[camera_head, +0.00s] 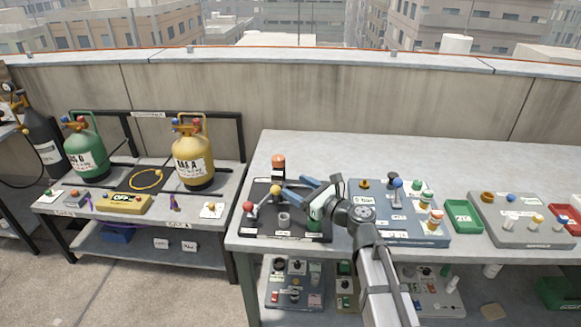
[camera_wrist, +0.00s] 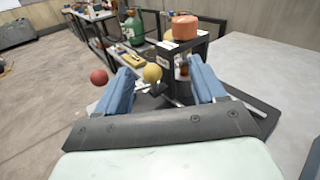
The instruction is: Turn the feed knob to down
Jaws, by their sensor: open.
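No label reading "feed" is legible, so I cannot tell which knob is the feed knob. A dark panel (camera_head: 262,230) on the bench bears a red ball (camera_head: 248,206), a yellow ball (camera_head: 275,189) and an orange-red cap (camera_head: 278,160) on a black post. My gripper (camera_head: 294,186) is open with blue fingers above this panel. In the wrist view, the yellow ball (camera_wrist: 152,73) shows between the fingers of my gripper (camera_wrist: 163,76), with no contact visible. The red ball (camera_wrist: 99,77) is left of the left finger, and the orange-red cap (camera_wrist: 185,27) is beyond the fingers.
A blue-grey panel (camera_head: 376,222) with a blue-topped lever stands right of my gripper. A green tray (camera_head: 463,216) and a grey panel (camera_head: 515,232) are farther right. Gas cylinders (camera_head: 193,158) stand on the left cart. The bench's back strip (camera_head: 400,158) is clear.

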